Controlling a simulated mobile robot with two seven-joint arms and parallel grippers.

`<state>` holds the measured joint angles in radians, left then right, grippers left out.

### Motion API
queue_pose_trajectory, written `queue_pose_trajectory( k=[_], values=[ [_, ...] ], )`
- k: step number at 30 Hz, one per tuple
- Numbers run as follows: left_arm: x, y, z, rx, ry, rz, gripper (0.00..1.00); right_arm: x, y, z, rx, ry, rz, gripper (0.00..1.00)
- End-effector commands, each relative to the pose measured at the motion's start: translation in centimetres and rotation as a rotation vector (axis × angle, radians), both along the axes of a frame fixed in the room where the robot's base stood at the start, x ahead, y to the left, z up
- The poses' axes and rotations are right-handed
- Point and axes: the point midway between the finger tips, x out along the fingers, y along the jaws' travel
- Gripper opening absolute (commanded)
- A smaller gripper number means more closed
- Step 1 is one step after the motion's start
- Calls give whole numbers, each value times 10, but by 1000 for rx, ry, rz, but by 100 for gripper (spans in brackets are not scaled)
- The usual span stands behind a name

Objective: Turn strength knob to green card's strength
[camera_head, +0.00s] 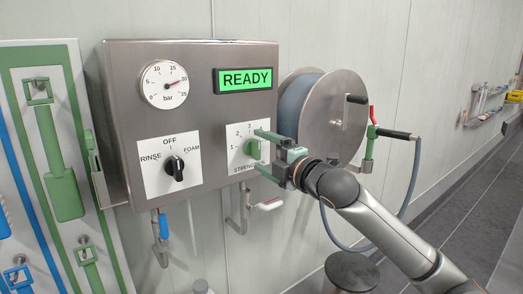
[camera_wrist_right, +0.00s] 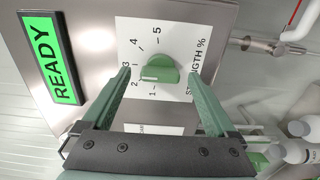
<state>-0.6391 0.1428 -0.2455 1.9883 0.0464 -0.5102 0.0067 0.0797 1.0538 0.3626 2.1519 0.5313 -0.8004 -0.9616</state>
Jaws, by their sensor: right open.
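The green strength knob (camera_head: 253,147) sits on a white dial plate marked with numbers on the steel control box. It also shows in the right wrist view (camera_wrist_right: 165,68), where the numbers 1 to 5 curve around it. A white mark on the knob faces the low-number side, near 1 and 2; I cannot tell exactly which. My right gripper (camera_head: 262,152) is open, with its green fingers on either side of the knob; in the wrist view (camera_wrist_right: 160,74) gaps show between fingers and knob. No green card is recognisable. My left gripper is not in view.
The box (camera_head: 210,100) also carries a black OFF/RINSE/FOAM knob (camera_head: 174,168), a pressure gauge (camera_head: 164,84) and a green READY display (camera_head: 246,80). A hose reel (camera_head: 335,115) is right of it. A green tool board (camera_head: 62,170) hangs left. White bottles (camera_wrist_right: 292,150) show below.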

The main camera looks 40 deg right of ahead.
Motion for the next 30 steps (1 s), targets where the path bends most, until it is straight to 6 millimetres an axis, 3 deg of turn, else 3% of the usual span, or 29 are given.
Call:
queue_pose_trajectory(
  k=[13, 30],
  values=[
    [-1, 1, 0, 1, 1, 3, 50, 7, 0, -1, 0, 1, 0, 92],
    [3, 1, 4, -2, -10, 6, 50, 7, -1, -1, 0, 2, 0, 28]
  ],
)
